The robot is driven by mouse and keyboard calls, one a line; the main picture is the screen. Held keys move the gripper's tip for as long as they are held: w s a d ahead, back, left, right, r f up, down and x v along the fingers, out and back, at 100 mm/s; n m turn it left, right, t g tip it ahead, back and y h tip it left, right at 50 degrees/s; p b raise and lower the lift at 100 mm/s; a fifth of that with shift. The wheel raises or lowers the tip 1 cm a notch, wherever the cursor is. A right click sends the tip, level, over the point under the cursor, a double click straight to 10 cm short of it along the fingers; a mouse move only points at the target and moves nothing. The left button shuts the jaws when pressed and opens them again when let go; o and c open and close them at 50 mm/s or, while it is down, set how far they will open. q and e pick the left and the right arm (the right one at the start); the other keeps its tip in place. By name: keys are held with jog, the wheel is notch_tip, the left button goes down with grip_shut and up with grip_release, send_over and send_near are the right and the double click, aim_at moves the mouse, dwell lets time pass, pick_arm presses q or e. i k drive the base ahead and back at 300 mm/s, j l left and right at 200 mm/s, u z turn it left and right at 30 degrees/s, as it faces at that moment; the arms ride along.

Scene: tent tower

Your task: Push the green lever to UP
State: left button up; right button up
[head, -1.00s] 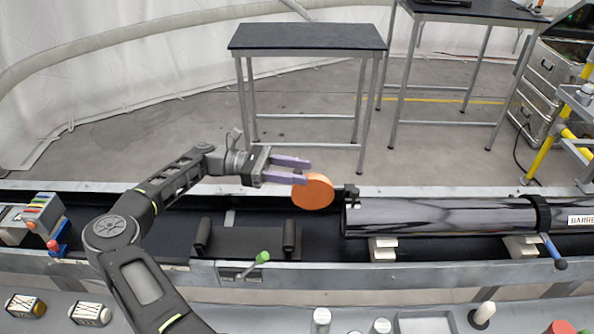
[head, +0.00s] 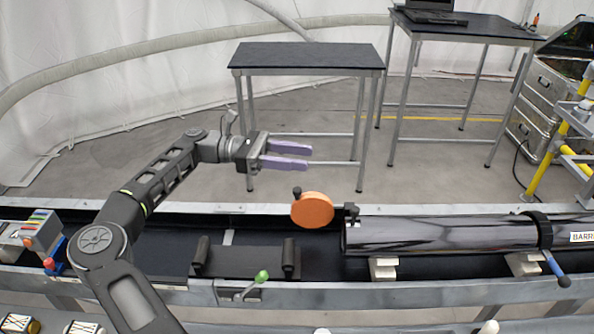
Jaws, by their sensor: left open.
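The green lever (head: 262,276) is on the front rail of the long trough, below the middle of the view. Its green knob tops a short metal rod that leans up to the right from a small plate. My left gripper (head: 308,157) is open and empty, with purple fingers pointing right. It hangs above the trough's far side, well above and behind the lever, and does not touch it. My right gripper is not in view.
An orange disc (head: 313,210) stands at the left end of a dark barrel (head: 440,235) lying in the trough. A blue-handled lever (head: 557,268) is on the right. A black cradle (head: 240,262) sits behind the green lever. A table (head: 305,57) stands beyond.

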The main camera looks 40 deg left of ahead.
aim_at(261, 277)
jog(key=k, duration=1)
